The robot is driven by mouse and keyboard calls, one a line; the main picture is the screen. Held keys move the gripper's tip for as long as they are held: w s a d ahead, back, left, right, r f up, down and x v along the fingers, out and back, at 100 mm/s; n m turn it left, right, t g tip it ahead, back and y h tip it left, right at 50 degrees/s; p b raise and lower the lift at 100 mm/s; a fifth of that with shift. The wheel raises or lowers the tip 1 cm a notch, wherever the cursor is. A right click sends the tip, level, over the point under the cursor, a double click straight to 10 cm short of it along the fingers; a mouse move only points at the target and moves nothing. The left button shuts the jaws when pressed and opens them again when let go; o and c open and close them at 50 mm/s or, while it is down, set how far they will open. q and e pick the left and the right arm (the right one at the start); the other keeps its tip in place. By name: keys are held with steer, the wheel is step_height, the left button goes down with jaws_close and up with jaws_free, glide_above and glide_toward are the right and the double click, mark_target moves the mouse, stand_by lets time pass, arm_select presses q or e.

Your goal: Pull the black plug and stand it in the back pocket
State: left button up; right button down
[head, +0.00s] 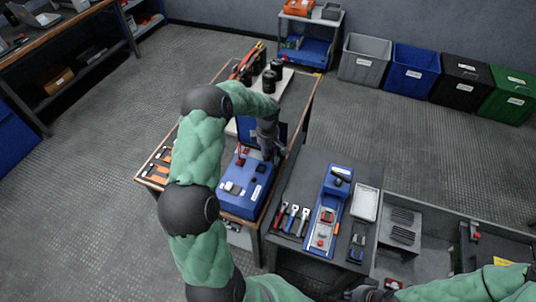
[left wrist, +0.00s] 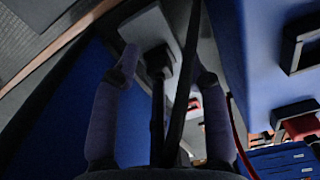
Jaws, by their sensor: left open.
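A blue box (head: 246,190) stands on the near part of the wooden-edged table, with a raised blue panel (head: 241,131) behind it. My left gripper (head: 268,152) reaches down at the box's right rear. In the left wrist view the two fingers of my left gripper (left wrist: 168,72) are open and apart. A dark upright stem with a wider black head (left wrist: 158,62) shows between them; I cannot tell whether it is the black plug. A small black piece (head: 260,168) sits on the box top. No back pocket can be made out for sure. My right gripper (head: 366,293) is at the bottom edge, mostly cut off.
Black cylinders (head: 269,82) stand on a pale board at the table's back. Orange-handled tools (head: 160,160) lie at its left. A dark bench (head: 290,240) to the right holds wrenches, a blue tray (head: 329,215) and a white tray (head: 364,204). A thin red lead (left wrist: 242,150) runs beside the right finger.

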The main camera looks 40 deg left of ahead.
stand_by(0.3)
arm_select(q)
jaws_close()
steer(key=shift+r, duration=0.2)
steer(key=shift+r+p, duration=1.65)
steer(key=shift+r, duration=1.15)
